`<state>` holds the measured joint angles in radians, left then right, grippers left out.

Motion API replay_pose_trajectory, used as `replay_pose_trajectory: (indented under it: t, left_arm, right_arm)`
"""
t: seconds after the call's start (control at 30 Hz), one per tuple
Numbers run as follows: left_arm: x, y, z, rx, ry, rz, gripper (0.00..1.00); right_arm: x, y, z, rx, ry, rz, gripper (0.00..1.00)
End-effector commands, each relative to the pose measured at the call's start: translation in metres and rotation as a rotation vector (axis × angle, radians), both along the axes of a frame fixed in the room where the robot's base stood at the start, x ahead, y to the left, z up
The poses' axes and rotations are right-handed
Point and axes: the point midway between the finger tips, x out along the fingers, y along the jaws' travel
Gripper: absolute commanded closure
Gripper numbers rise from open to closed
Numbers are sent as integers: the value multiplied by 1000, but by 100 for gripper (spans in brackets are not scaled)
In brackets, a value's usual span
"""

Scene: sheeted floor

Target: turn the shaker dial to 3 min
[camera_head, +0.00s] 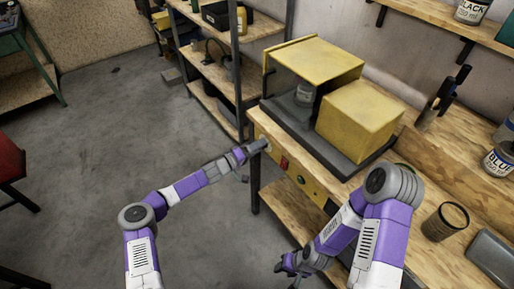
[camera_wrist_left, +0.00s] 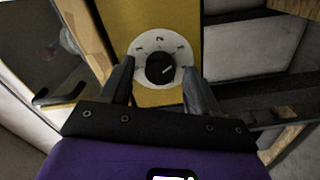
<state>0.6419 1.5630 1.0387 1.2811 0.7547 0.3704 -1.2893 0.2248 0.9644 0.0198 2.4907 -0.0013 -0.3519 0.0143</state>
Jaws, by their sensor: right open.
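The shaker (camera_head: 345,67) is a yellow machine on a dark base, standing on the wooden bench. Its yellow front panel (camera_head: 267,131) carries a red switch (camera_head: 285,163) and a green button (camera_head: 301,180). In the left wrist view the dial (camera_wrist_left: 160,70) is a black knob on a round white scale plate. My left gripper (camera_wrist_left: 159,64) is open, with one finger on each side of the knob; contact is unclear. In the head view this gripper (camera_head: 259,147) covers the dial. My right gripper (camera_head: 291,264) hangs low, open and empty.
A can (camera_head: 305,92) sits inside the shaker. A dark round tin (camera_head: 445,222) and a grey case (camera_head: 492,258) stand on the bench at the right. A shelf rack (camera_head: 215,75) is behind.

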Motion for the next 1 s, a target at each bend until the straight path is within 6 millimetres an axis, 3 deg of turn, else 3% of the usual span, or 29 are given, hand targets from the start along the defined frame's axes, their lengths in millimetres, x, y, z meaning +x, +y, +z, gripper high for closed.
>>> replay_pose_trajectory:
  t: [0.27, 0.7, 1.0]
  left_arm:
    - [-2, 4, 0, 0, 1, 1, 39]
    - [-40, 56, 1, 0, 0, 1, 39]
    - [-45, 61, 0, 0, 0, 0, 39]
  right_arm:
    - [0, 0, 1, 0, 0, 0, 57]
    - [0, 0, 15, 0, 0, 0, 57]
    - [0, 0, 16, 0, 0, 0, 57]
